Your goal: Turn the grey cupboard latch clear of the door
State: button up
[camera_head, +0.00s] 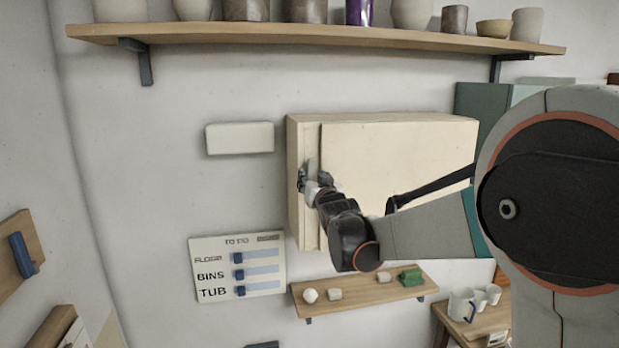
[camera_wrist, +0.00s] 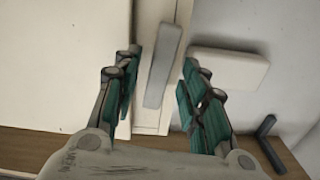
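The cream cupboard (camera_head: 400,150) hangs on the wall, its door (camera_head: 390,165) shut. In the wrist view the door (camera_wrist: 60,60) fills the left and a pale frame strip (camera_wrist: 150,15) runs beside it. The grey latch (camera_wrist: 163,65) is a plain bar on that strip, nearly in line with it and slightly tilted. My gripper (camera_wrist: 162,72) is open, one finger on each side of the latch, with visible gaps. In the head view my gripper (camera_head: 313,178) is at the cupboard's left front edge and hides much of the latch.
A white block (camera_head: 240,138) is on the wall left of the cupboard. A long shelf of pots (camera_head: 310,35) runs above. A to-do board (camera_head: 237,267) and a small shelf (camera_head: 360,294) with small items are below. A table with mugs (camera_head: 461,304) stands lower right.

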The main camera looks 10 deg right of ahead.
jog(key=shift+w, duration=0.25)
grip_shut()
jog(key=shift+b, duration=0.3)
jog(key=shift+f+n+b, duration=0.1)
jog(key=shift+n+b, duration=0.2)
jog(key=shift+n, duration=0.5)
grip_release()
